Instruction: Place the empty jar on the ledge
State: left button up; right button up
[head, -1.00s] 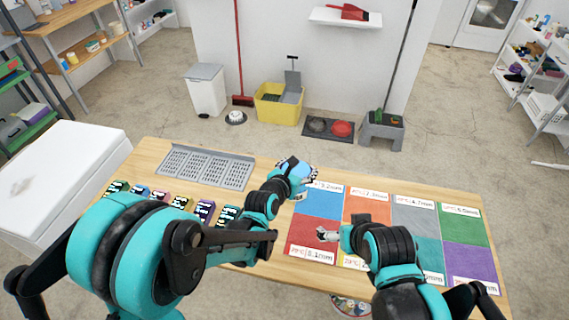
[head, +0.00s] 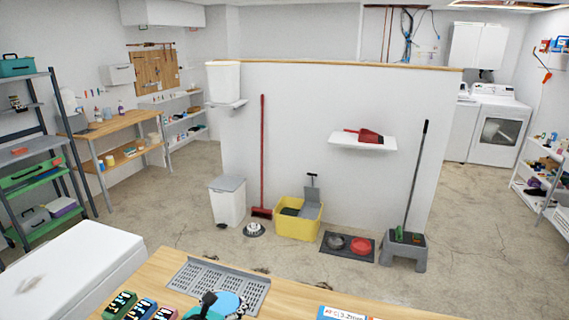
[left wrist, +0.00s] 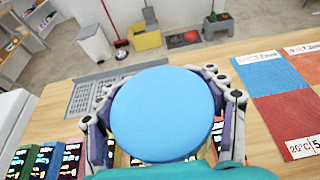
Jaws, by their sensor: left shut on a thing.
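My left gripper (left wrist: 165,92) is shut around a round thing with a flat light-blue top (left wrist: 160,115), likely the jar. Its fingers lie along both sides, and the body below the blue top is hidden, so I cannot tell whether it is empty. In the head view, part of my left arm with a blue and teal round part (head: 222,304) shows at the bottom edge, over the table. A white wall ledge (head: 350,143) carries a red dustpan (head: 369,136). Another small ledge (head: 228,104) holds a white bin (head: 223,80). My right gripper is out of view.
The wooden table (head: 290,300) bears a grey slotted tray (head: 217,283), several coloured cases (head: 145,309) and coloured mats (left wrist: 285,110). On the floor by the wall stand a white bin (head: 228,203), a yellow bucket (head: 298,221) and a grey stool (head: 404,250).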

pick_arm(q)
jog(key=a, duration=0.1)
jog(key=s+a, duration=0.1)
jog(key=a, duration=0.1)
jog(key=shift+s+r, duration=0.25)
jog(key=shift+r, duration=0.15)
dwell(0.5)
jog(key=w+d+f+m+g+h+b, duration=0.1)
jog(key=w+d, duration=0.4)
jog(key=d, duration=0.7)
jog(key=w+d+f+m+h, duration=0.15)
jog(key=w+d, duration=0.35)
jog(key=d, duration=0.8)
jog(key=w+a+f+b, duration=0.5)
jog(key=a+f+b, duration=0.1)
jog(key=a+f, duration=0.4)
jog(key=shift+f, duration=0.5)
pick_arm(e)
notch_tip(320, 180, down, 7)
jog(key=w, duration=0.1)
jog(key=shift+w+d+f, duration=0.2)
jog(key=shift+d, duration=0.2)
pick_arm(q)
jog(key=shift+a, duration=0.1)
